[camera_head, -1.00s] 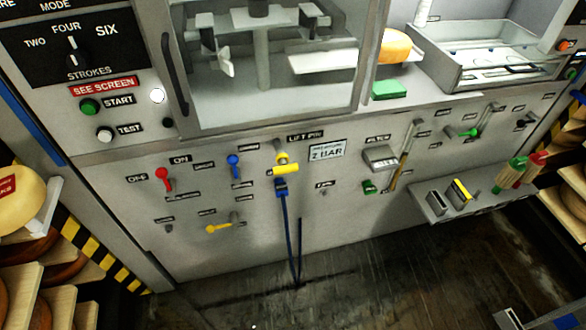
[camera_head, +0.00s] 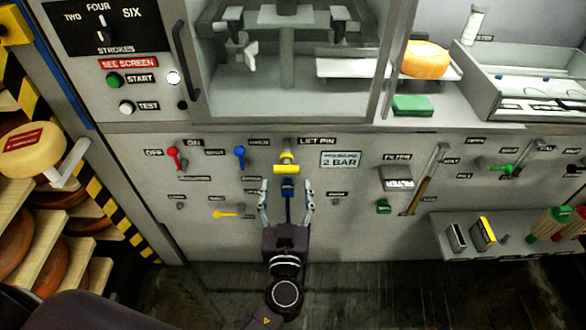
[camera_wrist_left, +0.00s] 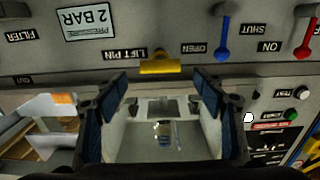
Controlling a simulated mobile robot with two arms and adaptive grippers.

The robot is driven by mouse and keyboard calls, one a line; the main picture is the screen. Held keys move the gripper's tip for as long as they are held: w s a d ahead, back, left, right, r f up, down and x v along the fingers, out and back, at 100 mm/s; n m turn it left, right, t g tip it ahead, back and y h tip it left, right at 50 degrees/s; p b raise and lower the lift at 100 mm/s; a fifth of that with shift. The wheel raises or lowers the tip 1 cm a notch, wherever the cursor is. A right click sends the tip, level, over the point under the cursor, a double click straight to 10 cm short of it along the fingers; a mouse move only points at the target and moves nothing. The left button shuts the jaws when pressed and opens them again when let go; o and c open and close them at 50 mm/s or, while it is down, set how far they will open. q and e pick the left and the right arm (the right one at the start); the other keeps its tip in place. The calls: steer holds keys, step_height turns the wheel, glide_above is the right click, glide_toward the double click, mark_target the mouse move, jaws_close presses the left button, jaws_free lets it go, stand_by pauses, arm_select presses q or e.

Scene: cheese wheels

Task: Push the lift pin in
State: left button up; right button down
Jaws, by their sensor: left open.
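The lift pin (camera_head: 286,168) is a yellow T-shaped handle on the grey panel, under the LIFT PIN label. In the left wrist view the pin (camera_wrist_left: 160,68) shows centred just beyond the fingertips. I see no contact with the pin. How far the pin stands out from the panel is hard to tell. My right gripper is not in view.
A red lever (camera_head: 173,157) and a blue lever (camera_head: 240,156) are left of the pin, with a yellow lever (camera_head: 225,213) lower down. A filter box (camera_head: 396,180) is to the right. A shelf (camera_head: 480,250) juts out at lower right. Cheese racks stand at far left.

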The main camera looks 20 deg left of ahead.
mark_target(287, 171)
arm_select(q)
steer(key=p+x, duration=0.2)
steer(key=x, duration=0.3)
steer(key=shift+w+r, duration=0.1)
steer(key=shift+w, duration=0.2)
steer(key=shift+w+a, duration=0.3)
steer(key=shift+w, duration=0.35)
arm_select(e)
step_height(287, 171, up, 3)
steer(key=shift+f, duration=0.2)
arm_select(q)
steer(key=shift+c, duration=0.7)
